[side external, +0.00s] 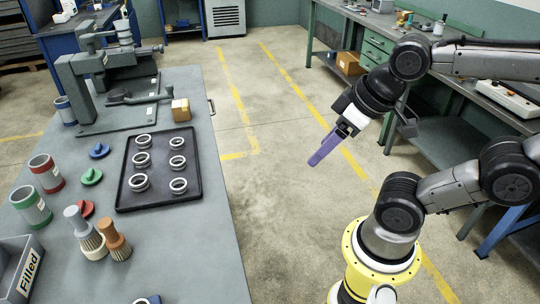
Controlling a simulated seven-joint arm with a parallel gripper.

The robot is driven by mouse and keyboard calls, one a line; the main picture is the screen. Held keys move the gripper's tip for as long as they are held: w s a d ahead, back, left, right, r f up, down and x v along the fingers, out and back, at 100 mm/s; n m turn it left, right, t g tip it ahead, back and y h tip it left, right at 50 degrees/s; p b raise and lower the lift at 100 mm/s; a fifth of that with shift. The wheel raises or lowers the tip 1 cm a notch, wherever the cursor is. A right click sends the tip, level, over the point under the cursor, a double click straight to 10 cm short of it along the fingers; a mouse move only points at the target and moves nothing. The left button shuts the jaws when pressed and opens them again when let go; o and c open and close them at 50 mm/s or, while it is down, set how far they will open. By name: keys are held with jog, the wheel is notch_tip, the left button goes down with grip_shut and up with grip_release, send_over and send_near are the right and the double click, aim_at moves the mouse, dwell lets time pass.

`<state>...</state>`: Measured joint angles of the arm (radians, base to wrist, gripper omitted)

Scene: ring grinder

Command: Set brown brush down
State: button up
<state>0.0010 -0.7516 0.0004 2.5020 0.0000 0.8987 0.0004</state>
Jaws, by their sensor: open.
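The brown brush (113,238) stands upright on the grey table, bristles down, near the table's front. It is right beside a white brush (82,232); I cannot tell whether they touch. My gripper (319,155), with long purple fingers, is out over the floor to the right of the table, well away from the brown brush. It is open, and nothing shows between its fingers.
A black tray (124,201) with several metal rings lies right of the brushes.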

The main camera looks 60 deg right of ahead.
aim_at(112, 225)
dwell(0.3)
jog(key=w+a+r+n+t+y, duration=0.1)
jog(key=w+a+r+t, duration=0.1)
jog(key=w+r+t, duration=0.65)
jog(key=w+a+r+n+t+y, duration=0.1)
jog(key=w+a+r+t, duration=0.2)
jog(key=w, duration=1)
jog(key=w+a+f+n+t+y, duration=0.25)
jog(key=w+a+f+y, duration=0.35)
jog(key=a+f, duration=0.3)
jog(key=s+a+f+n+g+y, duration=0.15)
jog(key=a+f, duration=0.25)
jog(key=f, duration=0.4)
jog(key=s+a+f+n+g+y, duration=0.1)
jog(key=s+a+f+g, duration=0.25)
jog(key=f, duration=0.55)
jog(key=shift+h, duration=0.25)
jog(key=x, duration=0.9)
jog(key=r+x, duration=0.1)
jog(key=x, duration=0.4)
jog(key=shift+w, duration=0.1)
